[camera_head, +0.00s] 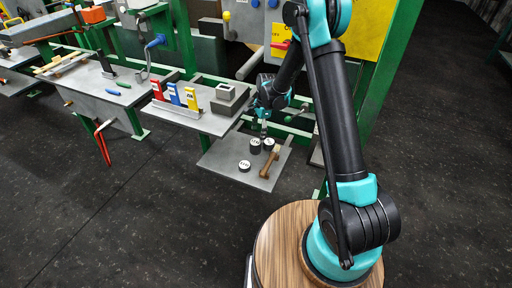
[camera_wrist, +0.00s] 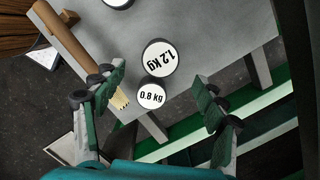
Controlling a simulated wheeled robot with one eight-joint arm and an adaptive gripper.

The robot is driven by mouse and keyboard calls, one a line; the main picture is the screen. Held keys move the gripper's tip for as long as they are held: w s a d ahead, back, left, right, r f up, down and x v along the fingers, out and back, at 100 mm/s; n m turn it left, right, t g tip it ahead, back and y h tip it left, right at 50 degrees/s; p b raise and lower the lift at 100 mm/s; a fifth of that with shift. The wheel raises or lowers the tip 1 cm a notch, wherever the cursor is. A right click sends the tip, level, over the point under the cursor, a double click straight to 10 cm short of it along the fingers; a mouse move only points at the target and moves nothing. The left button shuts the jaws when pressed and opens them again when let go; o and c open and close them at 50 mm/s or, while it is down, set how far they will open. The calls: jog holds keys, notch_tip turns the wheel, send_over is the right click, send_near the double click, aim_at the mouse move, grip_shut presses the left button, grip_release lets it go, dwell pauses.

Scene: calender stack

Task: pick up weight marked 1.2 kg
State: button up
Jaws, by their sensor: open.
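The weight marked 1.2 kg (camera_wrist: 159,58) is a dark round disc with a white top, lying on the grey shelf in the wrist view. The smaller weight marked 0.8 kg (camera_wrist: 151,95) lies right next to it, on the camera's near side. My gripper (camera_wrist: 157,77) is open, its fingers apart on either side of the two weights, with nothing held. In the head view my gripper (camera_head: 264,134) is just over the weights; their labels are too small to read there.
A third weight (camera_wrist: 118,4) is cut off at the wrist view's top edge; it shows in the head view (camera_head: 244,165). A wooden-handled brush (camera_wrist: 72,40) lies close to my left finger. The grey shelf (camera_head: 222,162) has bare room at left. Green frame bars (camera_wrist: 225,118) run below its edge.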

aim_at(256, 142)
jog(key=shift+s+a+f, duration=0.1)
jog(key=shift+a+f, duration=0.1)
jog(key=shift+f, duration=0.95)
jog(key=shift+s+a+f, duration=0.1)
jog(key=shift+a+f, duration=0.15)
jog(key=shift+f, duration=0.95)
jog(key=shift+s+a+f, duration=0.1)
jog(key=shift+a+f, duration=0.1)
jog(key=shift+f, duration=0.95)
grip_shut()
